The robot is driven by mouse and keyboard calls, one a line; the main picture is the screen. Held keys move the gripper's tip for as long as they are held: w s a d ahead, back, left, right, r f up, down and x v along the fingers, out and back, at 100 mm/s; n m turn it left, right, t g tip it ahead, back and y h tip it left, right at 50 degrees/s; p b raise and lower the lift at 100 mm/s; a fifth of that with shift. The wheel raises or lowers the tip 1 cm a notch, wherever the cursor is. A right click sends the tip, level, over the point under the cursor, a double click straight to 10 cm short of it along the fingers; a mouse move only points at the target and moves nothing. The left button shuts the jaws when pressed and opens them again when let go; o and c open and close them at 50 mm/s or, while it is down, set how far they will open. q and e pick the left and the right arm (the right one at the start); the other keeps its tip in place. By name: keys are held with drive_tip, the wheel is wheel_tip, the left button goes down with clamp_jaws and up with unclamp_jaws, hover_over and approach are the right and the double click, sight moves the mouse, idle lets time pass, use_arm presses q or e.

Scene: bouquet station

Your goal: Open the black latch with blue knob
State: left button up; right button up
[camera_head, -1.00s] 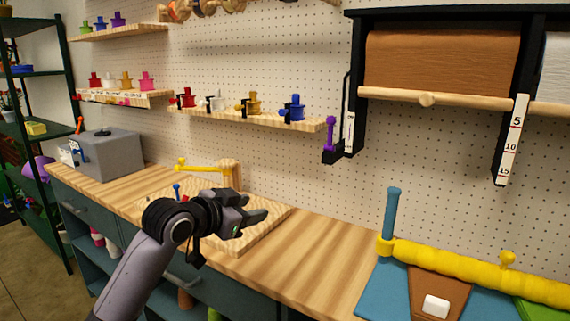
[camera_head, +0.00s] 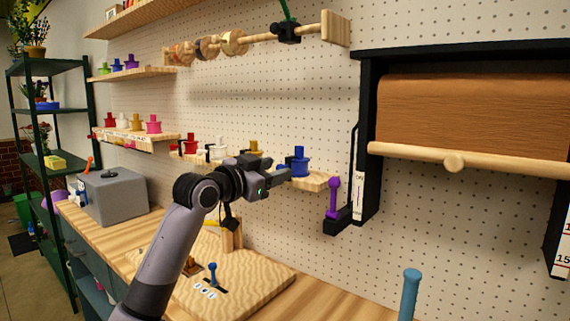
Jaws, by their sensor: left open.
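A blue knob (camera_head: 299,160) stands at the right end of the middle wooden shelf. A dark latch part shows beside it in the earlier picture; now my gripper and its dark parts cover most of that spot. My left gripper (camera_head: 280,178) is open and in front of the shelf, just left of and slightly below the blue knob in the picture. I cannot tell whether it touches anything. A second blue-topped lever (camera_head: 212,272) stands in a dark slot on a wooden board on the bench. My right gripper is not in view.
Yellow (camera_head: 251,147), white (camera_head: 217,150) and red (camera_head: 190,143) knobs share the shelf to the left. A purple lever (camera_head: 333,195) on a black bracket is close to the right. A wooden board (camera_head: 255,285) lies below on the bench. A grey box (camera_head: 115,195) stands farther left.

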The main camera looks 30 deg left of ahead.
sight(284, 165)
use_arm(q)
drive_tip(key=shift+w+d+p, duration=0.2)
drive_tip(key=shift+w+p, duration=0.25)
drive_tip(key=shift+w, duration=1.55)
drive_tip(key=shift+f, duration=0.15)
clamp_jaws()
